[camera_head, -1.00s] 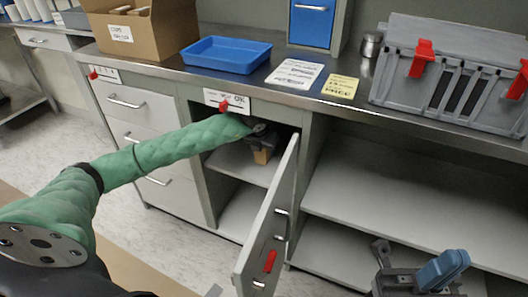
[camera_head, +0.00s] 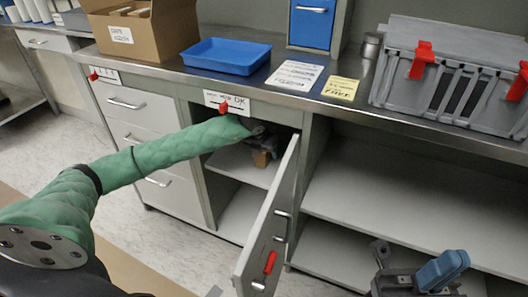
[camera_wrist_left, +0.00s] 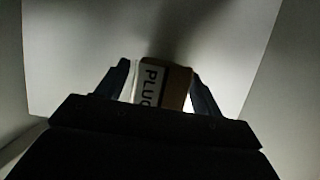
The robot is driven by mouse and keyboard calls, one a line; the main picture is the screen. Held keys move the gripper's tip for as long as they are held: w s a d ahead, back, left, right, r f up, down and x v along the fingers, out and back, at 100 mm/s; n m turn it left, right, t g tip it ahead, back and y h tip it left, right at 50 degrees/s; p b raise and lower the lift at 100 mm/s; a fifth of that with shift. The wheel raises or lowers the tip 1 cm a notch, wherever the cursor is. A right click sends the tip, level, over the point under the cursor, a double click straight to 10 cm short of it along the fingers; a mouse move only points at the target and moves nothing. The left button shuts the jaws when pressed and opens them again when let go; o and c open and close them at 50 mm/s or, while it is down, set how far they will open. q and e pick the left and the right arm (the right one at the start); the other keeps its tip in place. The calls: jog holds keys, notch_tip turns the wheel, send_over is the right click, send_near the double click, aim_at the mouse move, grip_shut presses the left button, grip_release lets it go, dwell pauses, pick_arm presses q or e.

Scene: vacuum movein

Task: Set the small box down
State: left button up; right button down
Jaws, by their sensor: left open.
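The small box (camera_head: 261,158) is brown cardboard and appears to rest on the upper shelf (camera_head: 237,165) inside the open cabinet. In the left wrist view it shows a brown side and a white label reading "PLUG" (camera_wrist_left: 150,84). My left gripper (camera_head: 266,146) reaches into the cabinet through the doorway. The box's underside is hidden. My right gripper (camera_head: 412,270) is at the bottom right, its fingers apart and nothing seen between them.
The cabinet door (camera_head: 262,235) stands open just right of my left arm. Open shelves (camera_head: 400,190) on the right are empty.

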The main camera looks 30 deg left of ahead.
pick_arm(q)
jog(key=s+p, duration=0.1)
jog(key=s, duration=1.1)
jog(key=shift+s+d+r, duration=0.15)
jog(key=shift+d+r, duration=0.1)
jog(key=shift+d, duration=0.1)
